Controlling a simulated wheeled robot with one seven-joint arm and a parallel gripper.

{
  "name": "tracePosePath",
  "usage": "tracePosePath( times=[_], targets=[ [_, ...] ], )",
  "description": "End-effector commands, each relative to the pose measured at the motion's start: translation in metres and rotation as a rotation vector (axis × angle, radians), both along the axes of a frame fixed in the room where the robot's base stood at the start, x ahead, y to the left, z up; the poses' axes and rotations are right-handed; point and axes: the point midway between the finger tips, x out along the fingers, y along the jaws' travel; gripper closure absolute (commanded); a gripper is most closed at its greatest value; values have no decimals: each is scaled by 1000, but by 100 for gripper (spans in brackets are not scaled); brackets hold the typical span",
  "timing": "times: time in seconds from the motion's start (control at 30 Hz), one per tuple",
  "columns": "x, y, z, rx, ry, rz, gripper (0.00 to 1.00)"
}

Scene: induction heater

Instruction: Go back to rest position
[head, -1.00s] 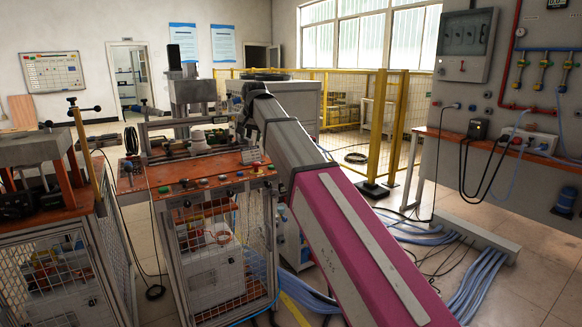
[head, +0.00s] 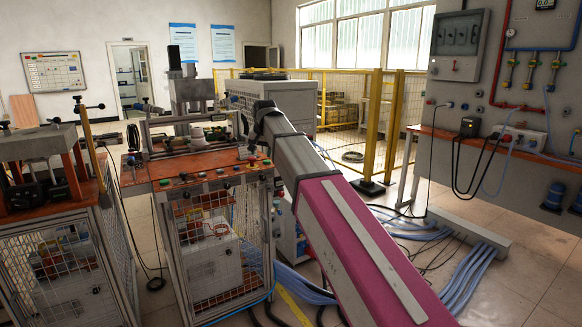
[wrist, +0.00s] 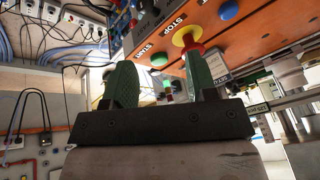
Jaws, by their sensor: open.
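My gripper (wrist: 160,78) shows in the wrist view with two green fingers apart and nothing between them. The orange control panel of the heater bench (wrist: 262,48) is close beyond the fingers, to the upper right. On it are a yellow and red stop button (wrist: 187,38), a green button (wrist: 158,60) and a blue button (wrist: 228,9). The right finger overlaps the stop button in the picture; I cannot tell whether they touch. In the head view, my arm reaches to the right side of the heater bench (head: 165,183); the gripper is mostly hidden there.
A second bench (head: 60,218) stands at the left. Yellow fence posts (head: 376,130) rise behind my arm. A wall panel (head: 460,90) with pipes and sockets is at the right. Blue hoses (head: 470,280) lie on the floor, which is otherwise open at the lower right.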

Motion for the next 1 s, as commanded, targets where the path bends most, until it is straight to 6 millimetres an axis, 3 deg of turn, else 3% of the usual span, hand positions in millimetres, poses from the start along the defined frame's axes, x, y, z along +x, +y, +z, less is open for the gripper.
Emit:
tracePosePath(
  times=[0.27, 0.47, 0.77, 1.0],
  targets=[
    [-14, -48, -75, -36, 45, 3, 48],
    [-38, -105, -159, -74, 99, 10, 48],
    [-97, -186, -270, -118, 189, 28, 48],
    [-160, -243, -345, -139, 263, 43, 48]
  ],
)
